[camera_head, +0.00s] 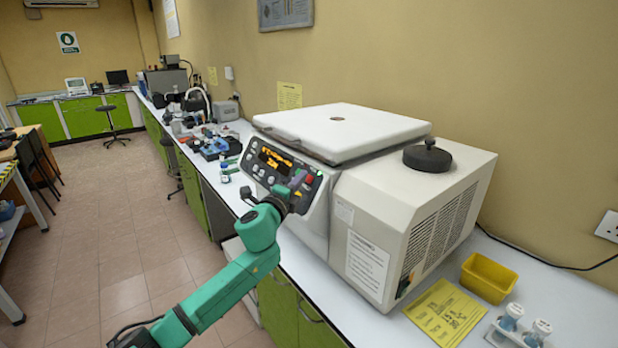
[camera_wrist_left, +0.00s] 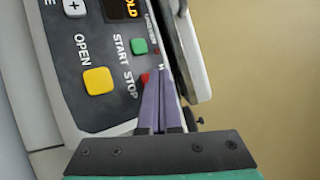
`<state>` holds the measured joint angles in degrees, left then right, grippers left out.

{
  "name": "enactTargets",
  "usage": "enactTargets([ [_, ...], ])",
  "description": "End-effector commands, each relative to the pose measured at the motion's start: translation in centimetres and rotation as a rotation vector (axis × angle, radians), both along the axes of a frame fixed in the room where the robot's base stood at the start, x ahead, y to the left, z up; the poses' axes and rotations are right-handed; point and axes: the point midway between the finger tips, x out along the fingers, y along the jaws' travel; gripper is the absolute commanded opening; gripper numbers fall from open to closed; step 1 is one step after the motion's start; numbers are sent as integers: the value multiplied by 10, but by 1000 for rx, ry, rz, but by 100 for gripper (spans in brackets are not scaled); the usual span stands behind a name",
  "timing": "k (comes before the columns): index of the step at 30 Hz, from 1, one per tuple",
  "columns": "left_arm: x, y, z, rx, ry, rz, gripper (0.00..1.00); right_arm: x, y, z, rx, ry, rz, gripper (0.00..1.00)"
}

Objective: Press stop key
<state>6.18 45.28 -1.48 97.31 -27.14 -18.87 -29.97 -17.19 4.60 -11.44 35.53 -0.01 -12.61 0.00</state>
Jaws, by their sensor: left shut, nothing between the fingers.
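The white centrifuge (camera_head: 340,135) stands on the bench with its lid down. Its dark control panel (camera_head: 262,166) faces my left arm and has an orange lit display (camera_head: 275,158). The red STOP key (camera_wrist_left: 144,78) shows in the left wrist view, beside the green START key (camera_wrist_left: 139,46) and the yellow OPEN key (camera_wrist_left: 98,80). My left gripper (camera_head: 299,180) is at the right part of the panel, shut and empty. In the left wrist view its purple fingertips (camera_wrist_left: 161,80) are just right of the STOP key; I cannot tell whether they touch the panel. My right gripper is not in view.
A black round knob weight (camera_head: 428,157) sits on the machine's top. A yellow tray (camera_head: 488,278), a yellow sheet (camera_head: 447,312) and a bottle rack (camera_head: 505,338) are at the bench's right. Small bottles and tools (camera_head: 215,145) lie beyond the machine.

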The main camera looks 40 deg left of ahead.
Motion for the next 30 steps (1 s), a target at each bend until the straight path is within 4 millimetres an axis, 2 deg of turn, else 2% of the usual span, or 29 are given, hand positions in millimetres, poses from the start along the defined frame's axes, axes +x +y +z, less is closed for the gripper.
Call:
enactTargets([
  [10, -3, 1, 3, 0, 0, 0, 0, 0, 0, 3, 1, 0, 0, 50],
  [23, -36, 11, 27, 0, 1, 0, 0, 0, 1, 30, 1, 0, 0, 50],
  [30, -42, 12, 28, 0, -1, 0, 0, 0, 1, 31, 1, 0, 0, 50],
])
